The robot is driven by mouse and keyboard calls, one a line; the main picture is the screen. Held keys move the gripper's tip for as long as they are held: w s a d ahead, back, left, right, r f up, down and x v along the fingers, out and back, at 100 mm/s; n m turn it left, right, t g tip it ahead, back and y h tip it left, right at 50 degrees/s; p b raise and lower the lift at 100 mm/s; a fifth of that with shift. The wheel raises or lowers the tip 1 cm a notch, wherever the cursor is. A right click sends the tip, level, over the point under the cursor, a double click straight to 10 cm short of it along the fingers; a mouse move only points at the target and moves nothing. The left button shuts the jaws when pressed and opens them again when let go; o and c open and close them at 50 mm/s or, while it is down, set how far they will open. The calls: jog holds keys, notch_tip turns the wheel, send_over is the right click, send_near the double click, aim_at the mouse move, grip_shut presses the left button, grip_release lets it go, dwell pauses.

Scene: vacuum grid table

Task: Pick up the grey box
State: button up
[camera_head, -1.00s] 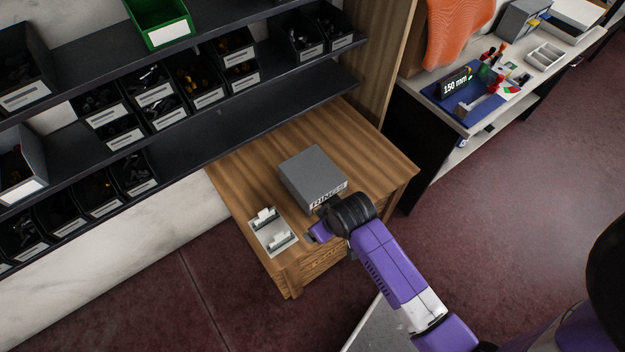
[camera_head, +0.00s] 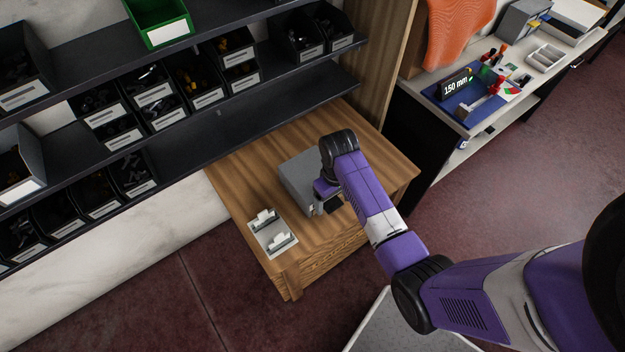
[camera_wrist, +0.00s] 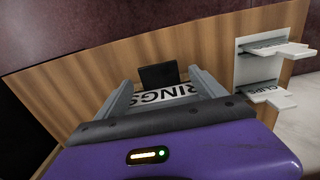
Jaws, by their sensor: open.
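The grey box (camera_head: 297,178) sits on the wooden cabinet top (camera_head: 240,170). In the head view my gripper (camera_head: 322,196) is at the box's front right side, and my wrist hides much of the box. In the wrist view my gripper (camera_wrist: 160,78) is open, with its two grey fingers apart. A white label (camera_wrist: 166,97) with letters reading "RINGS" shows between the fingers. A dark square patch (camera_wrist: 158,75) lies just beyond it. I cannot tell whether the fingers touch the box.
A white holder (camera_head: 272,238) with upright pieces stands left of the box; it also shows in the wrist view (camera_wrist: 248,65), marked "CLIPS". A dark shelf (camera_head: 230,120) with several bins overhangs behind. A wooden panel (camera_head: 372,75) rises at the back right.

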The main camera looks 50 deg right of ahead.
jog(key=shift+f, duration=1.45)
jog(key=shift+c, duration=0.4)
jog(key=shift+r, duration=0.1)
grip_shut()
